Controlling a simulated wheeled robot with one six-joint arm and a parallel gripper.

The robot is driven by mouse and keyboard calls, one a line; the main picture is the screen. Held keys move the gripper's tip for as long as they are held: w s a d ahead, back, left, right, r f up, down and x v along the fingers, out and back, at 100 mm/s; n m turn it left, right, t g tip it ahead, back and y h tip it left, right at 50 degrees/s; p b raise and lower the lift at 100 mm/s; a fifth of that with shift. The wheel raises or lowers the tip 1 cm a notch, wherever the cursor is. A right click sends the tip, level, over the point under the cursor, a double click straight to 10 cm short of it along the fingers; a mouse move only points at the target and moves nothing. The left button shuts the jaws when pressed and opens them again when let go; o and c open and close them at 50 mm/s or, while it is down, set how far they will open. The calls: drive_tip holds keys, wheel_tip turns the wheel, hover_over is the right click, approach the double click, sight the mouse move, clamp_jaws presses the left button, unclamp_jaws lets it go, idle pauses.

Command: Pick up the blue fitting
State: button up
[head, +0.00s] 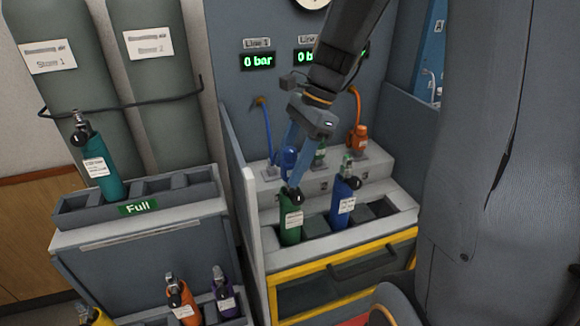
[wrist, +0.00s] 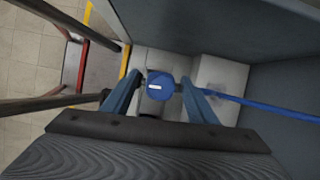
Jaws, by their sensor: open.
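The blue fitting (head: 288,158) sits on the light ledge of the bench, at the end of a blue hose. In the head view a finger partly covers it. In the wrist view its round blue top (wrist: 160,86) with a small white mark lies between my two fingers. My gripper (head: 292,172) is open and points down at the fitting. In the wrist view my gripper (wrist: 160,79) has one finger on each side of it. I cannot tell whether either finger touches it.
A green fitting (head: 320,154) and an orange fitting (head: 359,138) stand to the right on the ledge. A green bottle (head: 290,226) and a blue bottle (head: 342,206) stand in the rack in front. A grey side panel (head: 238,185) rises on the left.

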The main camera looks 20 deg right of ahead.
drive_tip(key=c, duration=1.3)
drive_tip(key=shift+c, duration=0.2)
drive_tip(key=shift+r, duration=0.15)
wheel_tip(320, 180, up, 10)
drive_tip(key=shift+f+b, duration=0.1)
drive_tip(key=shift+b, duration=0.55)
